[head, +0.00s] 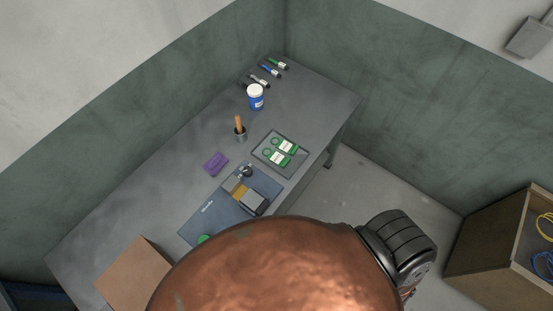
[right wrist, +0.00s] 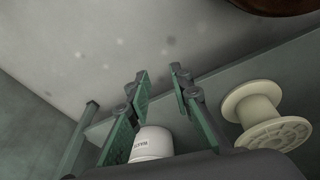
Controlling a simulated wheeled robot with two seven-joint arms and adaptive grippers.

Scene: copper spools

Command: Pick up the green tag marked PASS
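Two green tags with white labels lie side by side in a grey tray (head: 263,153) on the workbench. One is the lower-left tag (head: 275,156) and the other is the upper-right tag (head: 286,146). Their print is too small to read, so I cannot tell which is marked PASS. My right gripper (right wrist: 160,74) shows only in the right wrist view, with its green-padded fingers apart and nothing between them. No tag shows in that view. My left gripper is in neither view.
The workbench (head: 180,160) also holds a blue mat (head: 195,225), purple block (head: 215,164), brush cup (head: 240,134), blue-white jar (head: 256,98), several markers (head: 270,71) and a cardboard box (head: 135,275). The right wrist view has a cream spool (right wrist: 262,115) and a white-capped container (right wrist: 152,143).

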